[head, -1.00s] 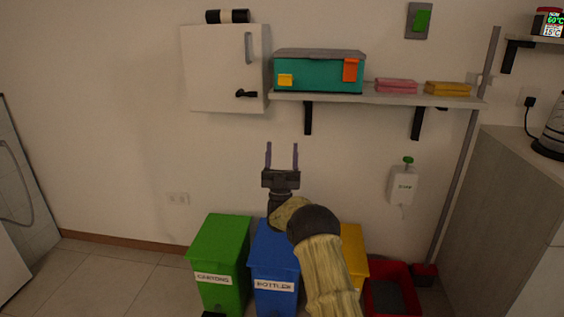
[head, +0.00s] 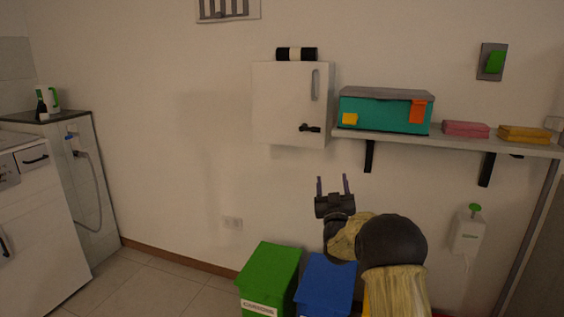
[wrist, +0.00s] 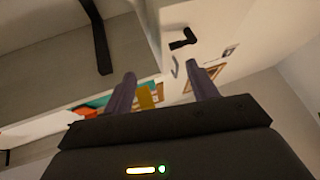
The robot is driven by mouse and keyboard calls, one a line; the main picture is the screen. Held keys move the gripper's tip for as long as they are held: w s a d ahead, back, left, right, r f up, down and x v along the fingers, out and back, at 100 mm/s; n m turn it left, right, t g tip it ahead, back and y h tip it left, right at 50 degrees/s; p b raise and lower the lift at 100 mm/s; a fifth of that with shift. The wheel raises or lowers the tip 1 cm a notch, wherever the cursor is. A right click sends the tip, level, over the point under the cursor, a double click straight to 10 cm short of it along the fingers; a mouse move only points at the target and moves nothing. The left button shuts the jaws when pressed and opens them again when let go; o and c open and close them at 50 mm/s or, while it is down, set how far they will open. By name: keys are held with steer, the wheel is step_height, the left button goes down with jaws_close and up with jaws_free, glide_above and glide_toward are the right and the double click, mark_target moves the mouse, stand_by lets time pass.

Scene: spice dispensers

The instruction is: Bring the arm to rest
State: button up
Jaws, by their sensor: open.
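My gripper (head: 333,187) is open and empty in the head view, with its two thin purple fingers pointing up. It is in front of the wall, below the white wall cabinet (head: 283,104) and left of the shelf bracket. My arm reaches up to it from the lower right of the picture. In the wrist view the two fingers (wrist: 163,92) stand apart with nothing held between them. The underside of the shelf and the cabinet show beyond them there.
The shelf (head: 450,143) holds a teal box (head: 383,115), pink (head: 466,129) and yellow (head: 525,133) packs. Green (head: 268,275) and blue (head: 326,282) bins stand below my gripper. A white dispenser (head: 467,236) hangs at right. The floor at left is clear.

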steer(key=s+f+g+y+p, duration=0.1)
steer(key=s+f+g, duration=0.5)
steer(key=s, duration=0.2)
steer(key=s+f+g+p, duration=0.1)
steer(key=s+f+g, duration=0.45)
steer(key=s, duration=0.35)
steer(key=s+f+m+g, duration=0.1)
steer(key=s+f+g, duration=0.15)
steer(key=s, duration=0.65)
steer(key=s+f+g, duration=0.2)
steer(key=s+g, duration=0.2)
steer(key=s, duration=0.5)
steer(key=s+f+m+g, duration=0.1)
steer(key=s+f+g, duration=0.15)
steer(key=s, duration=0.65)
step_height(320, 180, up, 39)
steer(key=p, duration=3.8)
steer(key=shift+w+a+f+g+p, duration=0.15)
steer(key=shift+w+g+p, duration=0.2)
steer(key=shift+w, duration=0.1)
